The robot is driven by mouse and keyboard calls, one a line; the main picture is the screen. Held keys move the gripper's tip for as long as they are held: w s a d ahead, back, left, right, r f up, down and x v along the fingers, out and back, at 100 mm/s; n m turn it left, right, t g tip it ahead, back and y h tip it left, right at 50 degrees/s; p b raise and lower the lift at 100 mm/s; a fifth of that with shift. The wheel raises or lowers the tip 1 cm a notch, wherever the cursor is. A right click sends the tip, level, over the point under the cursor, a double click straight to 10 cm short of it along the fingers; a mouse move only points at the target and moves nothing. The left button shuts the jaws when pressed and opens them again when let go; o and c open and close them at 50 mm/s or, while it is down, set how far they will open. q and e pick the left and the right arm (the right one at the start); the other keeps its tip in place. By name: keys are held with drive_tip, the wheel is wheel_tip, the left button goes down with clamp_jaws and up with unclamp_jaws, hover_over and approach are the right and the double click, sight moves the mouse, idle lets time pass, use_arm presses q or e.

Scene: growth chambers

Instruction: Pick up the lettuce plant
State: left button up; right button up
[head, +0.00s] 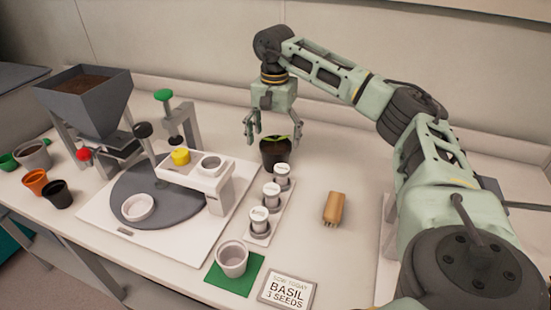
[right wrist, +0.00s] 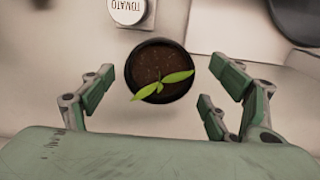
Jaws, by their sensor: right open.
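The plant is a green seedling with two long leaves in dark soil in a black pot (head: 275,154). It stands upright on the table behind the row of white-capped vials. In the right wrist view the pot (right wrist: 160,72) shows between the spread fingers, with a gap on each side. My right gripper (head: 272,134) is open and empty, pointing down at the pot. Its fingers look apart from the pot; how far down they reach beside it is hard to tell. My left gripper is not in view.
The vial rack (head: 265,222) stands close in front of the pot; a vial lid (right wrist: 127,10) reads TOMATO. A wooden brush (head: 333,208) lies to the right. A white pot (head: 232,259) on a green mat, a sign (head: 288,290) and the sowing station (head: 160,215) are nearer. Table right of the pot is clear.

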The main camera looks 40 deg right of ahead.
sight(277, 150)
drive_tip(key=f, duration=0.6)
drive_tip(key=shift+s+d+p, duration=0.1)
drive_tip(key=shift+d+p, duration=0.3)
drive_tip(key=shift+c, duration=0.5)
drive_tip(key=c, duration=1.3)
